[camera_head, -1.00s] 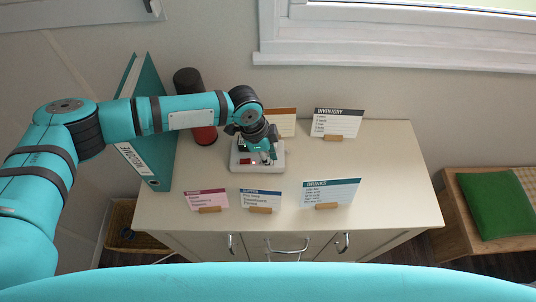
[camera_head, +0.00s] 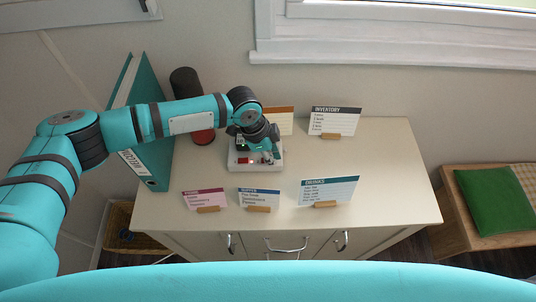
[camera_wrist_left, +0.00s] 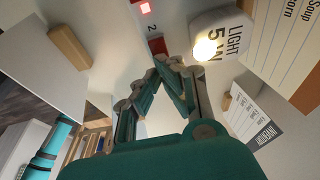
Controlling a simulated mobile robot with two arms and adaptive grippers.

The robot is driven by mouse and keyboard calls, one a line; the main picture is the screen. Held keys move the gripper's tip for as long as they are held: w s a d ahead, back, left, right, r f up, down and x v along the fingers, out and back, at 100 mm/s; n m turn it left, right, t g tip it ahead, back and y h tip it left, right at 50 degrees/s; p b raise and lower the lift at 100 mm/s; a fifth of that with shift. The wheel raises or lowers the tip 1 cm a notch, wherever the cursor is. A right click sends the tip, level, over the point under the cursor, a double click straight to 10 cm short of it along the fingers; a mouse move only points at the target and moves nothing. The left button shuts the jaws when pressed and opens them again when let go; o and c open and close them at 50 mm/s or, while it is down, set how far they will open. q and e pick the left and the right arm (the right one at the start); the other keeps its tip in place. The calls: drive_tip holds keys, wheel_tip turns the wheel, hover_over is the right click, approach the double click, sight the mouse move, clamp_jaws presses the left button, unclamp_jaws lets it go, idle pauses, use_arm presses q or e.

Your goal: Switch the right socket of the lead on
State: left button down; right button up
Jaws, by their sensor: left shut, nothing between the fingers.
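The lead's white socket block (camera_head: 240,166) lies on the cabinet top, partly hidden under my left gripper (camera_head: 272,155). A red switch (camera_head: 245,160) shows at its left part. In the left wrist view the block shows a brightly lit red switch (camera_wrist_left: 145,8), a "2" mark and a darker red switch (camera_wrist_left: 157,46). My left gripper (camera_wrist_left: 170,62) is shut and empty, its fingertips close to the darker switch; I cannot tell if they touch it. A white plug marked "LIGHT 5 W" (camera_wrist_left: 225,22) has a glowing lamp (camera_wrist_left: 204,48) beside the fingers. My right gripper is not in view.
Label cards stand around the block: pink (camera_head: 205,198), blue (camera_head: 260,196), teal (camera_head: 330,190), the inventory card (camera_head: 335,121) and an orange-topped one (camera_head: 280,120). A teal binder (camera_head: 150,155) and a dark cylinder (camera_head: 186,80) stand left. The cabinet top's right side (camera_head: 390,170) is clear.

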use_arm(q)
drive_tip(key=v, duration=1.2)
idle(0.5)
